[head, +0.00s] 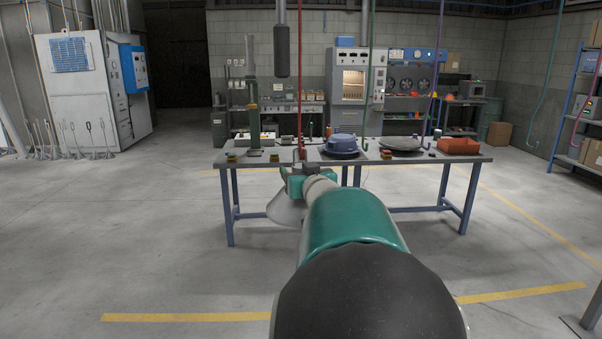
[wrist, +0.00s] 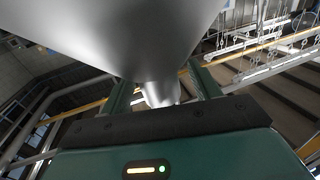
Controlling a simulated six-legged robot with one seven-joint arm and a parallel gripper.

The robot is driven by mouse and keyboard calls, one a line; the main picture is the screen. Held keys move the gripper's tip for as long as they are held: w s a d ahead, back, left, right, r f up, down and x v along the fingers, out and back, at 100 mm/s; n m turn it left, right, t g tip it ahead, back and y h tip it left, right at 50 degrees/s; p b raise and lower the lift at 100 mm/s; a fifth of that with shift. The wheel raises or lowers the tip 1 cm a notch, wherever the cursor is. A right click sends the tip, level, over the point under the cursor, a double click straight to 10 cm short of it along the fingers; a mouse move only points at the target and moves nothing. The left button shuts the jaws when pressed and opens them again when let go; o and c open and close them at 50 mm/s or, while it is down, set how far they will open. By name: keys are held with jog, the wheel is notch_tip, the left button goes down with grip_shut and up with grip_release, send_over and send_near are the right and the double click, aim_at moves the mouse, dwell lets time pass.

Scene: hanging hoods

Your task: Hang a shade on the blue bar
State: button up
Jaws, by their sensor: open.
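A grey, cone-shaped metal shade (head: 285,208) is at the end of my arm in the head view, its wide end down and to the left. In the wrist view the shade (wrist: 125,35) fills the upper middle, and its narrow neck lies between the two green fingers. My gripper (head: 298,183) is open around this neck; whether either finger touches it I cannot tell. It also shows in the wrist view (wrist: 162,90). I cannot make out a blue bar for certain in either view.
A workbench (head: 262,166) with blue legs stands ahead, bearing a blue lidded pot (head: 341,144), a grey disc (head: 400,144) and an orange bin (head: 459,146). Coloured lines hang from above. A white cabinet (head: 75,90) stands at the left.

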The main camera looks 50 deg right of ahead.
jog(key=v, duration=1.3)
jog(key=shift+s+a, duration=0.25)
jog(key=shift+s, duration=0.05)
